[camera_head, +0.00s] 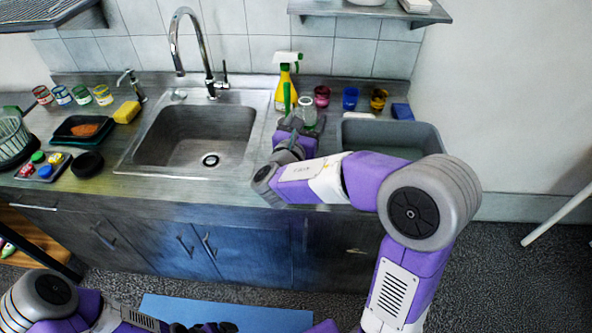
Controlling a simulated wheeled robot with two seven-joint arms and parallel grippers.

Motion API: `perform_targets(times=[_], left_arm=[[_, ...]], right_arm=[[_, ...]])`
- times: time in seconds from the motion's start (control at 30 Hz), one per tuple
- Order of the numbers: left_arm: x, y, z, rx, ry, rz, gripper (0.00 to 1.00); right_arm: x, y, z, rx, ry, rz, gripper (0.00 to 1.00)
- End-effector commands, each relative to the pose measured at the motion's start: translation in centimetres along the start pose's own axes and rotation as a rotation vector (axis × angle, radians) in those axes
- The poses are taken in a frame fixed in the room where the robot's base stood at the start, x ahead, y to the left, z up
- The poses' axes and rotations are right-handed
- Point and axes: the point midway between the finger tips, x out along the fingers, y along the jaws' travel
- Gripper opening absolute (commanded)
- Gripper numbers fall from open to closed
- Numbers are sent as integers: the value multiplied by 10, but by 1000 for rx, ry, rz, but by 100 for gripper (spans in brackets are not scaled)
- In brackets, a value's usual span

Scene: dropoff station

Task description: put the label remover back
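A yellow spray bottle (280,93) with a white and green trigger head stands at the back of the counter, right of the sink; I take it to be the label remover. A narrow green shape shows in front of its body; I cannot tell whether it is part of the bottle. My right gripper (296,122) reaches over the counter just in front of the bottle, close to a clear glass jar (307,113). Its fingers are small and partly hidden by my wrist, so its grip is unclear. My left gripper (205,327) is low at the bottom edge, away from the counter, only partly in view.
Right of the bottle are several coloured jars (350,98), a blue sponge (402,111) and a grey basin (430,135). The sink (250,140) with its tall faucet (205,60) is left. A wall shelf (370,12) hangs above. Further left are jars, a yellow sponge (127,112) and trays.

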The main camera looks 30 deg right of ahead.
Motion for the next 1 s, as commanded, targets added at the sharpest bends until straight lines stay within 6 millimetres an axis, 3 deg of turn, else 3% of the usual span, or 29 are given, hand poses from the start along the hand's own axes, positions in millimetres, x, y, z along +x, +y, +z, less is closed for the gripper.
perform_targets(times=[0.4, 0.57, 0.8, 1.0], left_arm=[[22, -8, -1, 0, 0, 0, 93], [26, -10, -1, 0, 0, 0, 93], [41, -15, -2, 0, 0, 0, 93], [40, -15, -2, 0, 0, 0, 93]], right_arm=[[0, 0, -55, -2, 0, 0, 25], [0, 0, -67, -1, -1, 0, 25], [0, 0, -105, -2, 0, -1, 25], [0, 0, -106, 2, -2, 0, 25]])
